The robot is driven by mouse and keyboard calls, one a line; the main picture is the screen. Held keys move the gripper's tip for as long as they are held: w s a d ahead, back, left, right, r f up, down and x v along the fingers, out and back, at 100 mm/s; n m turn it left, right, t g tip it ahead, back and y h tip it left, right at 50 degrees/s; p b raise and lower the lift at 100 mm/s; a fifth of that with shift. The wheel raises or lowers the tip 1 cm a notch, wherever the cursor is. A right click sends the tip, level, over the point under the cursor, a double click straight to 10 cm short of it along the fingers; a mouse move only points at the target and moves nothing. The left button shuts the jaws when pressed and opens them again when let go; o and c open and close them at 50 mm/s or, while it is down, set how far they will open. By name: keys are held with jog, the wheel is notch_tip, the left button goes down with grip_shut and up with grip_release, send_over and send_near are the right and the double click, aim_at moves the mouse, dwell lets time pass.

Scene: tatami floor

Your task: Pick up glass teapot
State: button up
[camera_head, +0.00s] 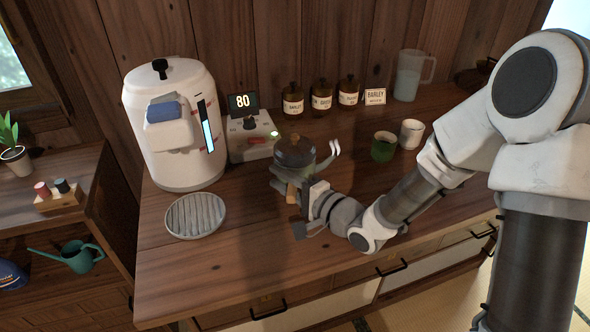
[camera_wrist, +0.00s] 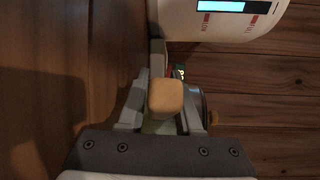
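The glass teapot (camera_head: 294,153), with a dark lid and a glass body, stands on the wooden counter in front of the control box. A gap shows between the right finger and the glass; contact on the left side is unclear. The teapot's tan wooden handle (camera_wrist: 165,97) fills the middle of the wrist view, between the fingers, and hides much of the teapot and the fingertips.
A white dispenser (camera_head: 175,125) and round slatted tray (camera_head: 196,215) stand left. A control box (camera_head: 252,137) reading 80 is behind the teapot. Several labelled jars (camera_head: 321,98), a green cup (camera_head: 384,147), a pale cup (camera_head: 411,134) and a pitcher (camera_head: 409,77) stand right. The front counter is clear.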

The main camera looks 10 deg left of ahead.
grip_shut()
dwell(1.2)
